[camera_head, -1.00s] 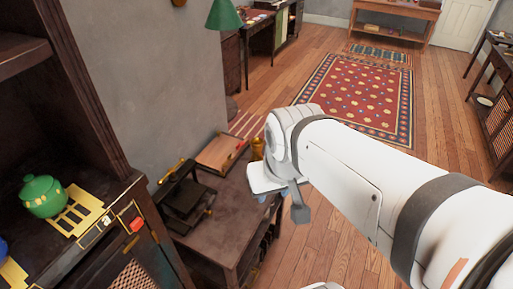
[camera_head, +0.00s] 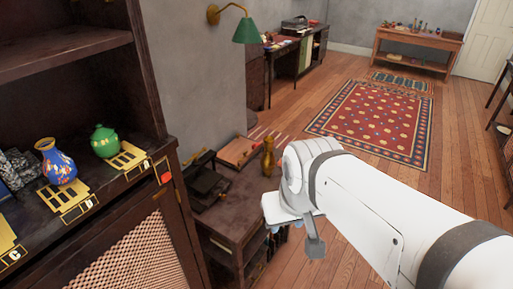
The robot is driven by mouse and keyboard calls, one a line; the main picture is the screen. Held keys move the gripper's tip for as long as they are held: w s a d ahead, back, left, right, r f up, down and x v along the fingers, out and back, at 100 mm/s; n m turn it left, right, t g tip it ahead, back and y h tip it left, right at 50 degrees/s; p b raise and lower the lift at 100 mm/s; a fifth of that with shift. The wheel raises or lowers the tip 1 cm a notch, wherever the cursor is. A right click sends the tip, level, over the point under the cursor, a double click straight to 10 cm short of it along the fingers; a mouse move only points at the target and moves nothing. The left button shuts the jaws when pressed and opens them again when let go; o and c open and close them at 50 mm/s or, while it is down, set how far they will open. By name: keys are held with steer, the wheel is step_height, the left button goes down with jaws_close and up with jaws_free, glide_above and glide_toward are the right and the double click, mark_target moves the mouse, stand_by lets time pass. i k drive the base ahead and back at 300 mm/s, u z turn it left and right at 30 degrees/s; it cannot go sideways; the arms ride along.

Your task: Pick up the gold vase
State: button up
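The gold vase (camera_head: 268,157) stands upright on the low dark wooden table (camera_head: 232,214), near its far right edge, just left of my arm's wrist. My gripper (camera_head: 314,244) is at the end of the white arm and hangs below the wrist, beside the table's right side. One grey finger part shows; the rest is hidden by the wrist, so I cannot tell whether it is open or shut. The vase stands apart from the gripper in this picture.
A dark cabinet at left holds a blue patterned vase (camera_head: 57,163) and a green pot (camera_head: 104,141) beside gold cards. A black object (camera_head: 205,183) and a wooden box (camera_head: 238,152) share the low table.

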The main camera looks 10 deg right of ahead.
mark_target(268, 160)
steer(key=u, duration=0.05)
steer(key=i, duration=0.9)
steer(key=z, duration=0.05)
